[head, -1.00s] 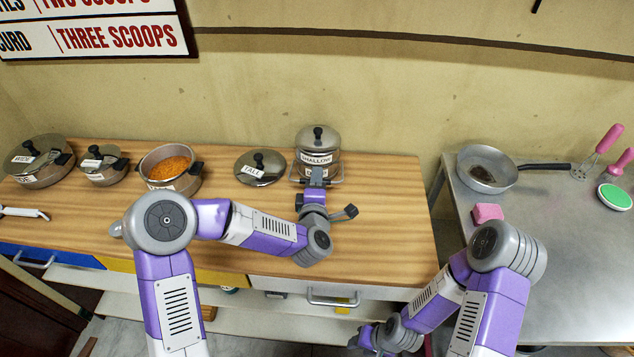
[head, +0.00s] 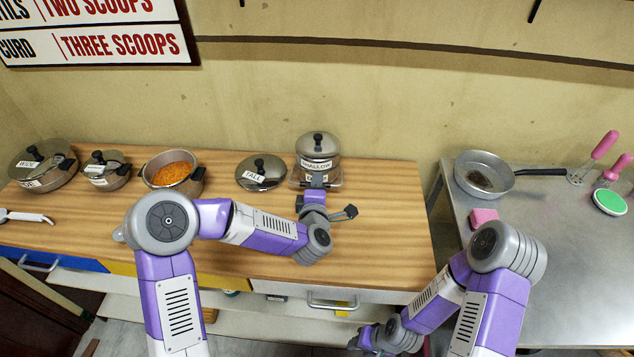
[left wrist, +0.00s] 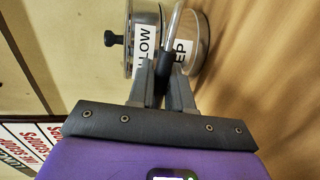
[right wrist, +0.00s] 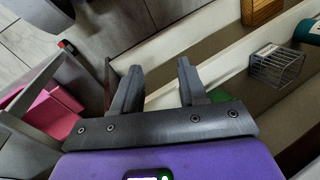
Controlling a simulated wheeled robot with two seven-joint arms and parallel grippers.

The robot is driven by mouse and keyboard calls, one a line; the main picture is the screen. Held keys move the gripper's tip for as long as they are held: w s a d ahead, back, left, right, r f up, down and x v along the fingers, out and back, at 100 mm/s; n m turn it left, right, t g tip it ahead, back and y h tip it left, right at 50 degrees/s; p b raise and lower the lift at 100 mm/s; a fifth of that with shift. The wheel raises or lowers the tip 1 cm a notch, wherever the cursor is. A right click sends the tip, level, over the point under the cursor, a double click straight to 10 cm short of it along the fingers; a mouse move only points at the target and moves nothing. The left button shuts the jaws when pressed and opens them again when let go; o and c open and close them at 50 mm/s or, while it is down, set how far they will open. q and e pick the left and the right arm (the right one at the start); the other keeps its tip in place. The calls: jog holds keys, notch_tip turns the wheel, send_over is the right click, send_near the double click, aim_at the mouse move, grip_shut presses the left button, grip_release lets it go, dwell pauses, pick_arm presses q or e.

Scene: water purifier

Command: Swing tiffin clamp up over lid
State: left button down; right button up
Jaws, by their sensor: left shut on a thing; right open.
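The tiffin (head: 318,155) is a steel stack with a black-knobbed lid, standing upright at the right part of the wooden counter. Its labels read SHALLOW and, lower, apparently DEEP. In the left wrist view the tiffin (left wrist: 143,22) lies sideways, knob to the left. The wire clamp (left wrist: 176,22) crosses in front of the lower tier, below the lid. My left gripper (left wrist: 165,72) is shut on the clamp's dark bar, in front of the tiffin; the head view (head: 317,188) hides part of the clamp behind it. My right gripper (right wrist: 155,75) is open and empty, low in front of the counter.
A loose lid labelled TALL (head: 261,173) lies left of the tiffin. A pot of orange food (head: 172,172) and two lidded pots stand further left. On the right metal table are a pan (head: 484,178), pink block (head: 483,216) and pink-handled tools. The counter right of the tiffin is clear.

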aim_at(318, 163)
pick_arm(q)
jog(key=r, duration=0.1)
jog(key=w+r+p, duration=0.1)
jog(key=r, duration=0.1)
jog(key=shift+w+g, duration=0.25)
jog(key=shift+g, duration=0.15)
jog(key=shift+w+r, duration=0.2)
pick_arm(e)
notch_tip(318, 163, up, 2)
jog(key=shift+r, duration=0.15)
